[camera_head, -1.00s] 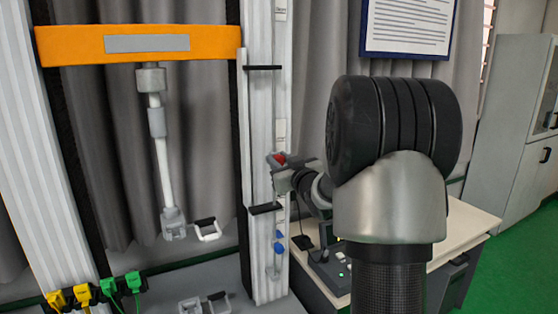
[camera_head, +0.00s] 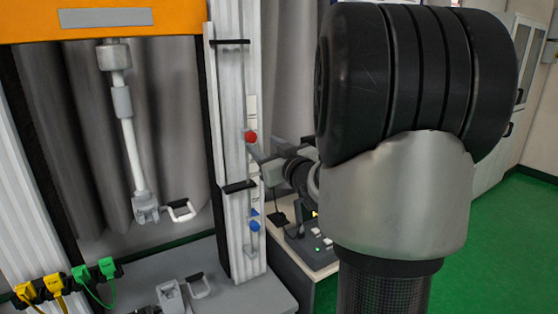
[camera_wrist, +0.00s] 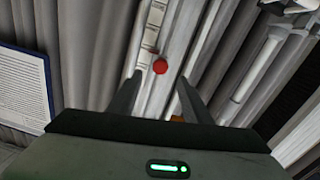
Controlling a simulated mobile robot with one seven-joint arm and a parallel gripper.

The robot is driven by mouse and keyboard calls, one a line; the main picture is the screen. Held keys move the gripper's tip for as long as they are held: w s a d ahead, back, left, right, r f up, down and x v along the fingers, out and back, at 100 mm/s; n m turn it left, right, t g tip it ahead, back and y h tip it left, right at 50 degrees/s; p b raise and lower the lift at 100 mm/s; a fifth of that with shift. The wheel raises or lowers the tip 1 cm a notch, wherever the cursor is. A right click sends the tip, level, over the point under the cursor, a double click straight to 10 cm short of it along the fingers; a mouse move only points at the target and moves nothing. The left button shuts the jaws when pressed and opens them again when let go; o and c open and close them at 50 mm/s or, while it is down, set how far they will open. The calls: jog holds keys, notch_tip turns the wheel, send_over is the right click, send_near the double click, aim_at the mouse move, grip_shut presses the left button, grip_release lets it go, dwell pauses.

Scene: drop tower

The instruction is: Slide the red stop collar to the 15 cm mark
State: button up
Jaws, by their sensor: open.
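The red stop collar (camera_head: 251,137) sits on the thin vertical rod at the right face of the frame's column (camera_head: 231,125). In the wrist view the red collar (camera_wrist: 160,66) shows as a round red knob ahead of my fingertips, slightly left of the middle between them. My gripper (camera_wrist: 158,92) is open and empty, its two fingers apart. In the head view my gripper (camera_head: 262,160) is just below and right of the red collar. A pale scale strip (camera_wrist: 152,30) runs beside the rod; its marks are too small to read.
A blue collar (camera_head: 255,226) is lower on the same rod. A black bracket (camera_head: 238,187) juts from the column at about gripper height. An orange crossbeam (camera_head: 170,22) spans the frame. A desk with a control box (camera_head: 310,245) stands behind my arm.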

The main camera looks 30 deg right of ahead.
jog(key=s, duration=0.8)
jog(key=shift+a, duration=0.1)
